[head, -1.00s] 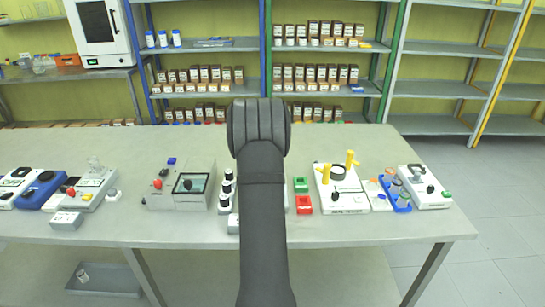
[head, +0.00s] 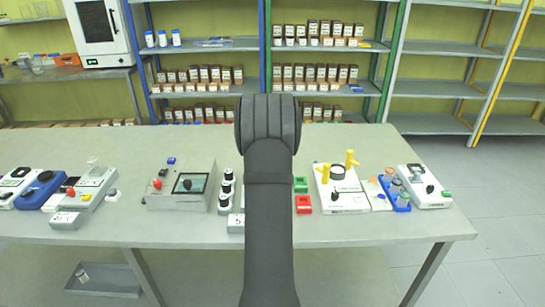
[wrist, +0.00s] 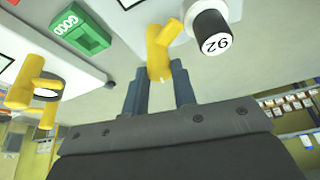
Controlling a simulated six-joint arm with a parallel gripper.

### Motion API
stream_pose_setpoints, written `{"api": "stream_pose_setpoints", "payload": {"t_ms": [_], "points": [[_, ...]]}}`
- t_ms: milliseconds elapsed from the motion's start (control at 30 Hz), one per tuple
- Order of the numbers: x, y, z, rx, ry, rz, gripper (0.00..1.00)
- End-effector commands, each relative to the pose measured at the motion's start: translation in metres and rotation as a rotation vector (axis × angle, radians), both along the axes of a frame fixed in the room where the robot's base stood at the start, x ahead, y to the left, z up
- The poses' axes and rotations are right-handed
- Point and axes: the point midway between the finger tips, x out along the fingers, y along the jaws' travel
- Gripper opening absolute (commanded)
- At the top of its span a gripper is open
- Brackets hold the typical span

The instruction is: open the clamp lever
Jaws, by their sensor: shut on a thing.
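A yellow lever (wrist: 157,48) with a short branch to the upper right shows in the wrist view; I take it to be the clamp lever. My gripper (wrist: 158,78) is shut on it, with its two blue-grey fingers on either side of the lever's near end. Part of a pale device with a dark edge lies behind the lever, and most of it is out of frame. In the head view, my arm hides the lever and my gripper. How far the lever is turned cannot be told.
A green GOOD tray (wrist: 80,32) lies to the left. A device with yellow posts (head: 349,184) stands right of my arm on the bench (head: 400,228). The bench front is mostly clear.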

Motion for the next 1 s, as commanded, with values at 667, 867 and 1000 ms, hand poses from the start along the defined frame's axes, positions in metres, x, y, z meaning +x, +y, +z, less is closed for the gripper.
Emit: {"api": "stream_pose_setpoints", "payload": {"t_ms": [667,867,1000], "points": [[0.0015,-0.0044,0.0009,0.000,-0.003,0.635,0.02],[0.0019,-0.0054,0.0006,0.000,-0.002,0.793,0.02],[0.0020,-0.0055,0.0005,0.000,-0.002,0.880,0.02]]}}
